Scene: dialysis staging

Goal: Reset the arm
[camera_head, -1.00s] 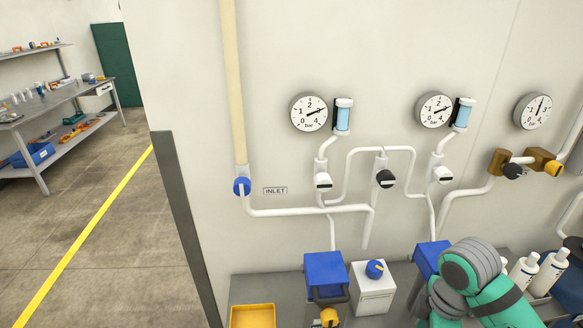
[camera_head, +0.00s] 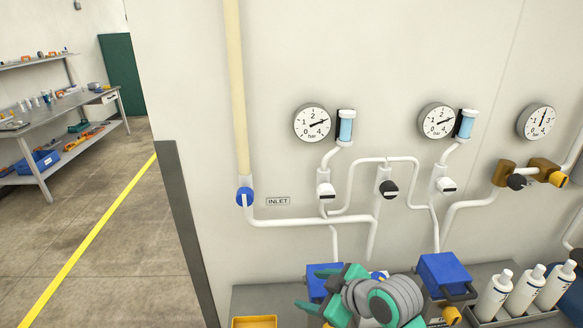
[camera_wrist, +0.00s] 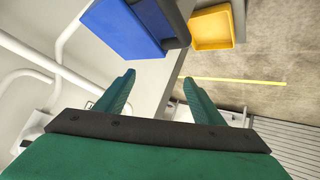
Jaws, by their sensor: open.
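My gripper (camera_head: 311,289) is low in the middle of the head view, its green fingers spread and pointing left, in front of a blue box (camera_head: 316,284) that it partly hides. In the wrist view my gripper (camera_wrist: 158,79) shows two green fingers standing apart with nothing held between them. There a blue box (camera_wrist: 117,28) with a dark handle is beyond the fingertips. I cannot tell whether the gripper touches anything.
A yellow tray (camera_head: 254,322) lies at the bench's left end; it also shows in the wrist view (camera_wrist: 211,29). Another blue box (camera_head: 444,273) and white bottles (camera_head: 493,296) stand to the right. White pipes (camera_head: 310,222), valves and gauges line the wall. Open floor (camera_head: 110,270) lies left.

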